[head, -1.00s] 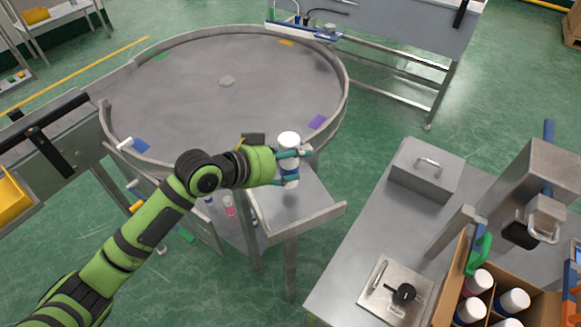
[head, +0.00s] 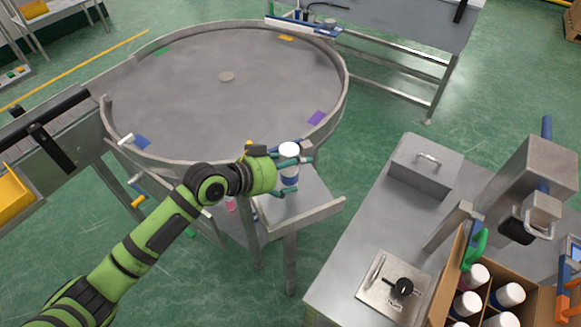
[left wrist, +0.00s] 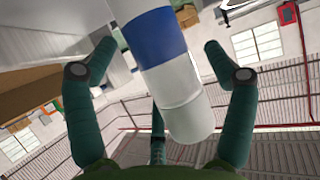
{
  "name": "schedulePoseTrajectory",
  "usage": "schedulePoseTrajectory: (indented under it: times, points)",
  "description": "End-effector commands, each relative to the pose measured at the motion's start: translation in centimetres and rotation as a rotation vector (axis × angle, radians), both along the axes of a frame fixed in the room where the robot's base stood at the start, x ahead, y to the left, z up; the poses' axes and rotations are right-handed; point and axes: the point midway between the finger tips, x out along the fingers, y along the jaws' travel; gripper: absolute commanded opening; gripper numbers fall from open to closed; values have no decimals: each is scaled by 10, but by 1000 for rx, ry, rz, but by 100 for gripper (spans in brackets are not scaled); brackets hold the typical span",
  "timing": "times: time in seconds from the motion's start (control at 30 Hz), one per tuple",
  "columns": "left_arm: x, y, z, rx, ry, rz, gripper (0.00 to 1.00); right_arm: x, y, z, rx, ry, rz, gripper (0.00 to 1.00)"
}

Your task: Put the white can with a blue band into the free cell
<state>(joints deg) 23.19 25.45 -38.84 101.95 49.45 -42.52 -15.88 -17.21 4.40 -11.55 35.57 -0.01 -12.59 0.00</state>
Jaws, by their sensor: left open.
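The white can with a blue band (head: 289,153) is upright at the small metal shelf (head: 318,214) beside the round table. My left gripper (head: 300,160) is open, with its fingers on either side of the can. In the left wrist view, the can (left wrist: 158,45) lies between the spread green fingers, with visible gaps on both sides. The divided cardboard box (head: 535,275) is at the lower right and holds several white-topped cans (head: 510,294). I cannot clearly make out its free cell. My right gripper is not seen.
The large round table (head: 220,100) has a raised rim and is mostly bare. A metal bench at the right carries a lidded box (head: 425,165), a plate with a black knob (head: 402,287) and a press-like machine (head: 545,180). Green floor separates shelf and bench.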

Motion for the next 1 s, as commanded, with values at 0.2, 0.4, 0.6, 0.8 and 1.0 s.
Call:
schedulePoseTrajectory:
  times: [0.2,0.4,0.6,0.8,1.0]
  points:
    - [-3,5,4,2,0,0,84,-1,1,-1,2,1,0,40]
    - [-22,31,19,5,-3,2,84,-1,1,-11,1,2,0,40]
    - [-46,61,39,5,-3,1,84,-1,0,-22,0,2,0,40]
    - [-60,80,53,2,-1,0,84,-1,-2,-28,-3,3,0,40]
    - [-65,84,59,1,1,-1,84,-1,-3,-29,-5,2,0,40]
